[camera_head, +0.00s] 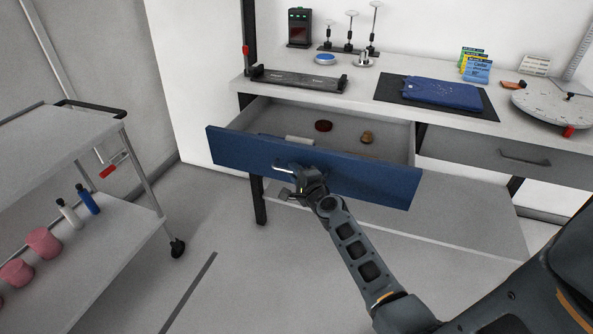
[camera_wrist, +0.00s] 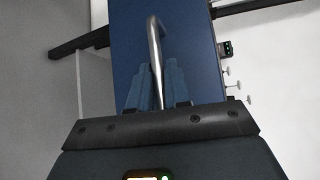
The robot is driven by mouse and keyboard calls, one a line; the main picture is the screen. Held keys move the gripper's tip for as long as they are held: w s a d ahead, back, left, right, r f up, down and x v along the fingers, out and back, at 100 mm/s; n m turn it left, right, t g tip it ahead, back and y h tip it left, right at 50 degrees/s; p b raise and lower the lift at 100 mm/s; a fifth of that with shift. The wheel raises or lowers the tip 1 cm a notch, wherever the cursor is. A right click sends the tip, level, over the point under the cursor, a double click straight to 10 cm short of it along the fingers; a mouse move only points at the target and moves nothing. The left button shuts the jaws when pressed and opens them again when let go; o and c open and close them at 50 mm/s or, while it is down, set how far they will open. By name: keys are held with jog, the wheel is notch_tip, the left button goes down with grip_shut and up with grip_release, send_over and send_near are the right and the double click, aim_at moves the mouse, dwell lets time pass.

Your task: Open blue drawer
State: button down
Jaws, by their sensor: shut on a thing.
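The blue drawer (camera_head: 365,177) is pulled out from under the bench, and its grey inside shows in the head view. Its blue front also fills the middle of the wrist view (camera_wrist: 195,50). A metal bar handle (camera_head: 283,168) is on the drawer front; it also shows in the wrist view (camera_wrist: 154,45). My gripper (camera_head: 303,178) is at the drawer front, shut on the handle. In the wrist view the fingers (camera_wrist: 156,88) are on both sides of the bar. The fingertips are partly hidden in the head view.
Inside the drawer lie a dark red round thing (camera_head: 323,126), a brown piece (camera_head: 367,137) and a pale bar (camera_head: 299,141). A grey drawer (camera_head: 505,155) is shut at the right. A trolley (camera_head: 105,215) stands at the left. Bare floor lies between trolley and bench.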

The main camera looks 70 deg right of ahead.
jog(key=c, duration=1.2)
grip_release()
jog(key=v, duration=0.7)
jog(key=shift+s+a+p, duration=0.25)
jog(key=shift+s+p, duration=0.05)
jog(key=s+a+n+y, duration=0.1)
jog(key=s+a+n, duration=0.25)
jog(key=a, duration=0.35)
jog(key=s+a+r+n+t+y, duration=0.1)
jog(key=s+a+n+y, duration=0.15)
jog(key=a+n, duration=0.35)
jog(key=s+a+n+y, duration=0.1)
jog(key=s+a+n, duration=0.2)
jog(key=a, duration=0.5)
jog(key=s+a+r+n+t+y, duration=0.1)
jog(key=s+a+r+n+y, duration=0.5)
jog(key=s+a+r+n, duration=0.7)
jog(key=shift+a+r+n, duration=0.9)
jog(key=shift+a+n, duration=0.05)
jog(key=shift+n, duration=0.1)
